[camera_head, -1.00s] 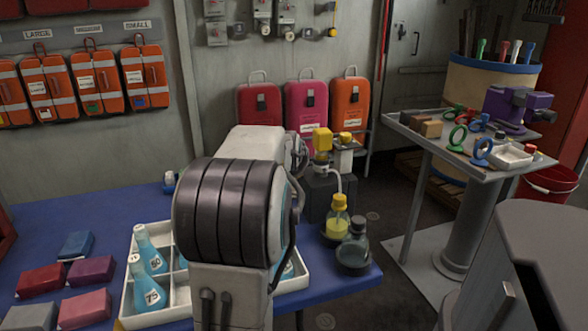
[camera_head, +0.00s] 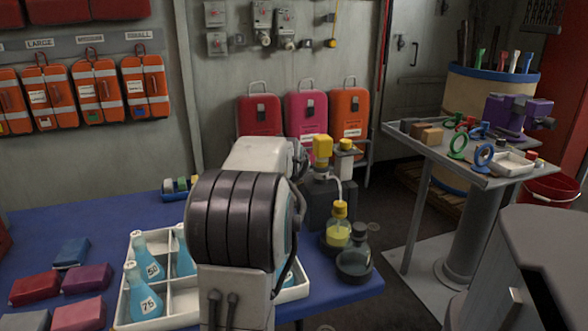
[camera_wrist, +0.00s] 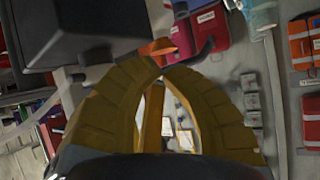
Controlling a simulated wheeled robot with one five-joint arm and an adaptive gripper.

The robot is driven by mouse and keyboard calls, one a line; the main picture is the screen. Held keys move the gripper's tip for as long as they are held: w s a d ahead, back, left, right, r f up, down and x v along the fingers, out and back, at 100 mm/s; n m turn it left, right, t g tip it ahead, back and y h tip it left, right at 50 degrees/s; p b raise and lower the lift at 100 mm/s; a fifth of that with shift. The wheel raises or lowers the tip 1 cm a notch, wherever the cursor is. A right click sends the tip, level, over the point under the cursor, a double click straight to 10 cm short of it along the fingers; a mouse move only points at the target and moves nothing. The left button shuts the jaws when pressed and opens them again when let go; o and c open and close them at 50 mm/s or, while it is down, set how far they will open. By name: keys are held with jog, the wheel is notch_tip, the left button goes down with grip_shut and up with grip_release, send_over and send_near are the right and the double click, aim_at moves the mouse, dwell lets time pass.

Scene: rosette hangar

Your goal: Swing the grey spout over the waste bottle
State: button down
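A dark pump block (camera_head: 318,203) with a yellow head (camera_head: 322,149) stands at the table's right end. A dark grey bottle (camera_head: 355,260) stands beside that bottle, at the table corner; no label is readable. I cannot clearly pick out the grey spout. My arm hides the gripper in the head view.
A white divided tray (camera_head: 178,312) with blue flasks is on the blue table (camera_head: 100,228), left of my arm. Red, purple and blue blocks lie farther left. A grey side table (camera_head: 470,165) with rings and a purple vise stands at right.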

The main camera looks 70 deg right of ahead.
jog(key=shift+w+d, duration=0.2)
jog(key=shift+d, duration=0.25)
jog(key=shift+w+d+p, duration=0.15)
jog(key=shift+d+p, duration=0.85)
jog(key=shift+d, duration=1.85)
jog(key=shift+a, duration=0.2)
jog(key=shift+s+a+b, duration=0.45)
jog(key=shift+a+b, duration=0.1)
jog(key=shift+b, duration=0.1)
